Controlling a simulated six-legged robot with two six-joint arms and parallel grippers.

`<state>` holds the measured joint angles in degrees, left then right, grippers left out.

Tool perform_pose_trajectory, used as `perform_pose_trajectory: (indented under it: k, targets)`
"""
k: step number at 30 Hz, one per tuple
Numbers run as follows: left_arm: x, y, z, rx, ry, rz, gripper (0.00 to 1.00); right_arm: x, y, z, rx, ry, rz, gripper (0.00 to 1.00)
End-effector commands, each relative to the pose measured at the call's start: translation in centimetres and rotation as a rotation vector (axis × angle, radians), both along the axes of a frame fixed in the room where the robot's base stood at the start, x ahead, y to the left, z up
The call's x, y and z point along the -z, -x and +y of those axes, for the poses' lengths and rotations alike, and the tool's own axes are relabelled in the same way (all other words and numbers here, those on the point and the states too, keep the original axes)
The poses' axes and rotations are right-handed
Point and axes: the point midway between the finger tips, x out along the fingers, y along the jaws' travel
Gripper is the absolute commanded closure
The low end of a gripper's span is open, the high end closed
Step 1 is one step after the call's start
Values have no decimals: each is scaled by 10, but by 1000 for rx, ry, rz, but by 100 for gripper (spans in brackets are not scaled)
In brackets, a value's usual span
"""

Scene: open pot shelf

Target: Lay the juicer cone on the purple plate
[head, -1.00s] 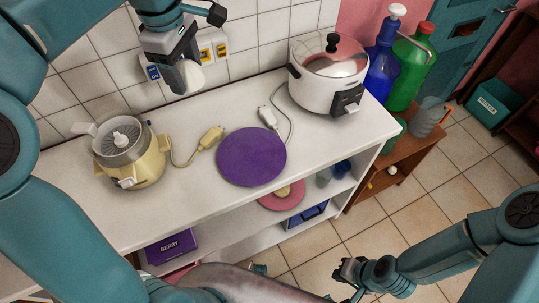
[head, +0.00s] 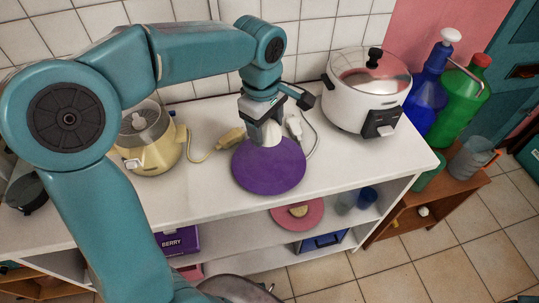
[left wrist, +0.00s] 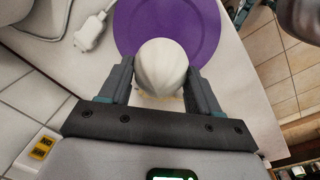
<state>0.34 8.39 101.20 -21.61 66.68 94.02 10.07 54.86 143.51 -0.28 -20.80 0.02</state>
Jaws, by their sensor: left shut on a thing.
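The juicer cone (left wrist: 161,66) is white, ribbed and dome-shaped. My left gripper (head: 266,133) is shut on it, with one finger on each side in the left wrist view. The purple plate (head: 270,174) is a flat round disc on the white counter. The gripper and cone are over the plate's back part in the head view. In the left wrist view the plate (left wrist: 186,20) shows just beyond the cone. I cannot tell whether the cone touches the plate. The gripper mostly hides the cone in the head view. My right gripper is not in view.
A yellow juicer (head: 155,155) stands left, partly behind my left arm. A cream plug (head: 231,138) and a white plug (head: 294,127) lie near the plate. A white cooker (head: 360,97) stands right. The counter's front edge runs close below the plate.

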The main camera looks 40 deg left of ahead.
Motion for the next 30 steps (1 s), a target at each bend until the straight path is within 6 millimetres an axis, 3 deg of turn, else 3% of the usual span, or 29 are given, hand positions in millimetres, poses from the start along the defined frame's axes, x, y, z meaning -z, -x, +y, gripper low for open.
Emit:
perform_pose_trajectory:
  k: [3, 16, 30]
  targets:
    - [31, 0, -1, 1, 1, 5, 67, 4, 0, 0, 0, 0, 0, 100]
    - [88, -2, -5, 4, 1, 3, 67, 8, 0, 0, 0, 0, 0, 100]
    - [99, -3, -5, 3, 1, 0, 67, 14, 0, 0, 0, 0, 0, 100]
